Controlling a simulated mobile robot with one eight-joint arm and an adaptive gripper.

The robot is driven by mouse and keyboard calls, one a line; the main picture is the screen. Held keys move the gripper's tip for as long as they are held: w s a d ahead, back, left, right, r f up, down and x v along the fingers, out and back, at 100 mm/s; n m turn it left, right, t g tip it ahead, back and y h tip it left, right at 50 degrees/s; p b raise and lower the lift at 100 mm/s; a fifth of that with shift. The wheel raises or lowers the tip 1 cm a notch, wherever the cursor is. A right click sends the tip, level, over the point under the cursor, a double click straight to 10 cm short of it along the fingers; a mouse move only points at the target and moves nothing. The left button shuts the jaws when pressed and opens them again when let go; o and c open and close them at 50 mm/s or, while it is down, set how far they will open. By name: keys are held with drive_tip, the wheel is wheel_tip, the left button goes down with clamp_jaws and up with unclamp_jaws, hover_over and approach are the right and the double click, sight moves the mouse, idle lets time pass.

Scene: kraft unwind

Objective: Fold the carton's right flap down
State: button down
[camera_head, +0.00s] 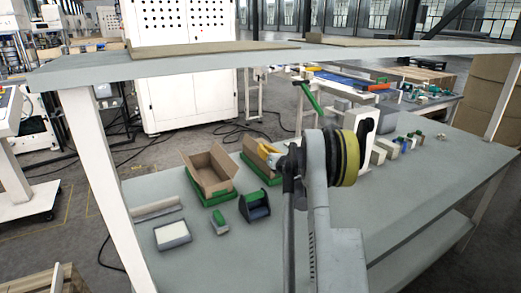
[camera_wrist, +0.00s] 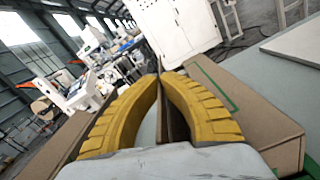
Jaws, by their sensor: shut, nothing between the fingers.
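An open brown carton (camera_head: 208,172) with raised panels sits in a green holder on the workbench, left of my gripper. A second brown carton (camera_head: 252,155), also in a green holder, stands just right of it, partly hidden by my gripper (camera_head: 268,148). My gripper's yellow fingers also show in the wrist view (camera_wrist: 161,78), tips together, with nothing held. A brown cardboard panel (camera_wrist: 245,115) with a green edge beside it lies right of the fingers there. Another brown panel (camera_wrist: 48,150) is at left. I cannot tell which panel is the right flap, or whether the fingers touch cardboard.
A tape dispenser (camera_head: 255,206), a small green-and-white item (camera_head: 219,222) and a white-topped pad (camera_head: 172,235) lie in front of the cartons. An upper shelf (camera_head: 230,58) spans above the workbench (camera_head: 400,215). Several small items stand at right. The bench's front right is clear.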

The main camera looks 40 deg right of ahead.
drive_tip(key=shift+d+f+m, duration=0.1)
drive_tip(key=shift+d+m, duration=0.15)
drive_tip(key=shift+m, duration=0.45)
drive_tip(key=c, duration=1.7)
unclamp_jaws()
drive_tip(key=shift+o, duration=0.2)
drive_tip(key=shift+s, duration=0.15)
drive_tip(key=v, duration=1.1)
drive_tip(key=shift+s, duration=0.4)
